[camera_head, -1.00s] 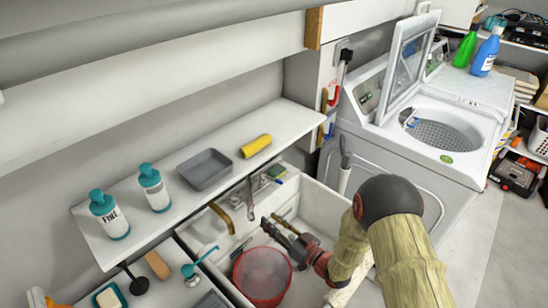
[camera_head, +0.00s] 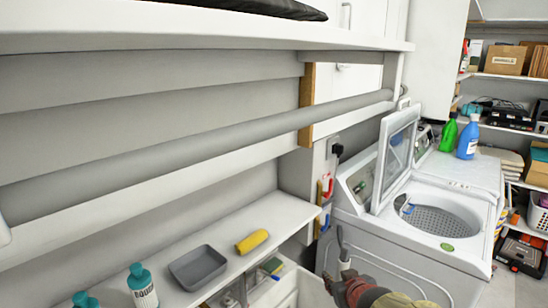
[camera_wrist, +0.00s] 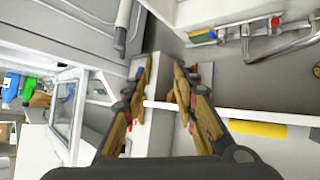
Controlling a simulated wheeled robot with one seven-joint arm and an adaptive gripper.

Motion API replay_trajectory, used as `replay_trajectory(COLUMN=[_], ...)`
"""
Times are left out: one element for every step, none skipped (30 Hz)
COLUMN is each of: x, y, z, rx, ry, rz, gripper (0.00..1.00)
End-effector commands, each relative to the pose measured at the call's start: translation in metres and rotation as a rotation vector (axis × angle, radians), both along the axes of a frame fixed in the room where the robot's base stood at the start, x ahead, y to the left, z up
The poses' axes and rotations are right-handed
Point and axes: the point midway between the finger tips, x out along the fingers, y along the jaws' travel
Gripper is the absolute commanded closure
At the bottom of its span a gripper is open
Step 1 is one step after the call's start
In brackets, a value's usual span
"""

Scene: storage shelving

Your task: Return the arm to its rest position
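My gripper (camera_wrist: 165,75) shows in the wrist view with its two fingers apart and nothing between them. In the head view my gripper (camera_head: 336,286) is at the bottom edge, in front of the washing machine and right of the sink. Only the end of my arm shows there; the rest is cut off by the frame.
The washing machine (camera_head: 390,248) stands at right with its lid (camera_head: 398,155) raised. A narrow shelf (camera_head: 240,215) holds a grey tray (camera_head: 198,267), a yellow roll (camera_head: 252,241) and teal-capped bottles (camera_head: 143,290). The sink (camera_head: 275,292) is partly cut off. An upper shelf (camera_head: 200,42) spans the top.

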Motion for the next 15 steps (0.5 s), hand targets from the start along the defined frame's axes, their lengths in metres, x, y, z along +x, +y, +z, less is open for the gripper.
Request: replay_trajectory(x=[-0.019, -0.031, -0.048, -0.062, -0.076, -0.095, -0.11, -0.125, -0.146, -0.161, -0.177, -0.196, -0.21, -0.223, -0.238], y=[-0.008, -0.013, -0.019, -0.022, -0.025, -0.028, -0.03, -0.031, -0.032, -0.032, -0.032, -0.031, -0.03, -0.028, -0.026], z=[0.016, 0.022, 0.029, 0.033, 0.038, 0.043, 0.046, 0.049, 0.053, 0.055, 0.056, 0.057, 0.059, 0.059, 0.059], rx=[-0.003, -0.003, -0.003, -0.001, 0.003, 0.01, 0.016, 0.022, 0.031, 0.04, 0.048, 0.06, 0.067, 0.075, 0.084], ry=[0.023, 0.045, 0.075, 0.098, 0.122, 0.153, 0.178, 0.202, 0.235, 0.259, 0.283, 0.315, 0.335, 0.356, 0.381], rz=[-0.033, -0.054, -0.079, -0.097, -0.114, -0.135, -0.149, -0.161, -0.176, -0.185, -0.192, -0.201, -0.204, -0.207, -0.209], gripper=[0.71, 0.71, 0.71, 0.71, 0.71, 0.71, 0.71, 0.71, 0.71, 0.71, 0.71, 0.71, 0.71, 0.71, 0.71])
